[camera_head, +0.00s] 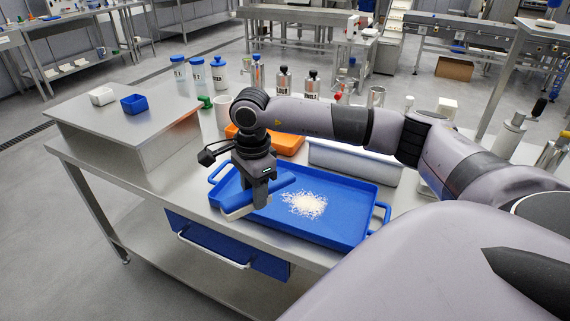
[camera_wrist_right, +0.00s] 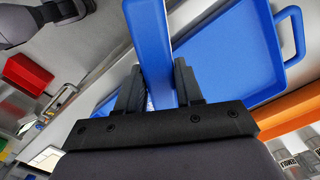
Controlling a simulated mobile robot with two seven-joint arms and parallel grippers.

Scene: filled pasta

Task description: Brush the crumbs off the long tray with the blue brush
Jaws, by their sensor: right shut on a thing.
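The long blue tray (camera_head: 335,234) lies on the steel table, with a handle at each end. A pile of pale crumbs (camera_head: 304,204) lies near its middle. My right gripper (camera_head: 260,200) is shut on the blue brush (camera_head: 281,184), over the tray's left part, left of the crumbs. The brush's pale bristles (camera_head: 240,210) point down near the tray's front left edge; I cannot tell if they touch the tray floor. In the right wrist view the blue brush (camera_wrist_right: 150,45) passes between both fingers (camera_wrist_right: 160,88), with the tray (camera_wrist_right: 232,50) beyond. My left gripper is not in view.
An orange container (camera_head: 285,143) and a long pale box (camera_head: 352,162) stand close behind the tray. Several bottles (camera_head: 219,72) stand farther back. A raised steel platform (camera_head: 130,125) at left holds a white tub (camera_head: 102,97) and a blue tub (camera_head: 133,104).

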